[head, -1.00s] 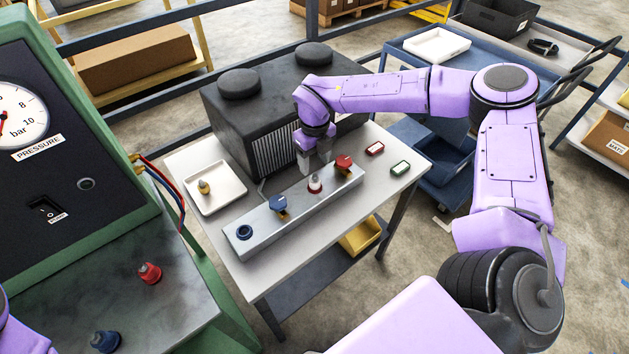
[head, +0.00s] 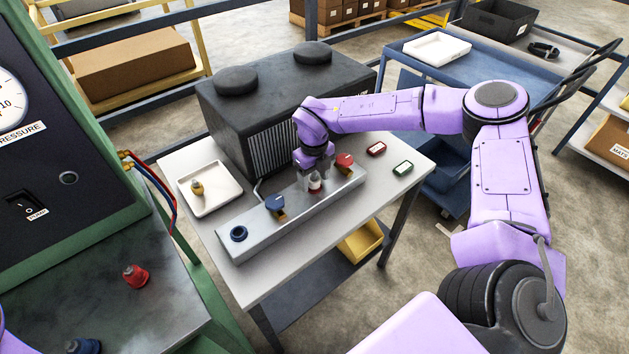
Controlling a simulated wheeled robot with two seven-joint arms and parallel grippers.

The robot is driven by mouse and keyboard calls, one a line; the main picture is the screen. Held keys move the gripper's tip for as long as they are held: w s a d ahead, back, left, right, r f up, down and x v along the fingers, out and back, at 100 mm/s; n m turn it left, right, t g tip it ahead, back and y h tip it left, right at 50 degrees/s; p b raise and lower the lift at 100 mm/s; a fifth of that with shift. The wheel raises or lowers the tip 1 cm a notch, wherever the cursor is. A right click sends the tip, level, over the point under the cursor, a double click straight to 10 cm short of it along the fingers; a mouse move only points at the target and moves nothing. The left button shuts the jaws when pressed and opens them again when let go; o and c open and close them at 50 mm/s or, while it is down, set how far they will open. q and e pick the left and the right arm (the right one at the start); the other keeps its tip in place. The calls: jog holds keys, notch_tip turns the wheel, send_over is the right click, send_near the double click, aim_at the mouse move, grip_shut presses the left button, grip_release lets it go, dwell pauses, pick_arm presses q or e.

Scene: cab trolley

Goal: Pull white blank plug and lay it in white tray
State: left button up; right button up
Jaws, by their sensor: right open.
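The white blank plug (head: 315,186), with a red band at its base, stands upright in the grey manifold block (head: 248,242). My right gripper (head: 317,177) is open and pointing down over the plug, with its fingers around the plug's upper part. Whether a finger touches the plug cannot be told. The white tray (head: 187,190) lies on the table left of the block, with a small brass fitting (head: 197,188) in it. My left gripper is out of view.
A black ribbed unit (head: 270,95) stands behind. Red (head: 376,149) and green (head: 402,168) labelled pieces lie at right.

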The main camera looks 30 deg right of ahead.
aim_at(314, 174)
dwell(0.8)
jog(key=shift+c, duration=0.3)
grip_shut()
jog(key=shift+r, duration=0.15)
jog(key=shift+r+p, duration=2.6)
jog(key=shift+r, duration=0.25)
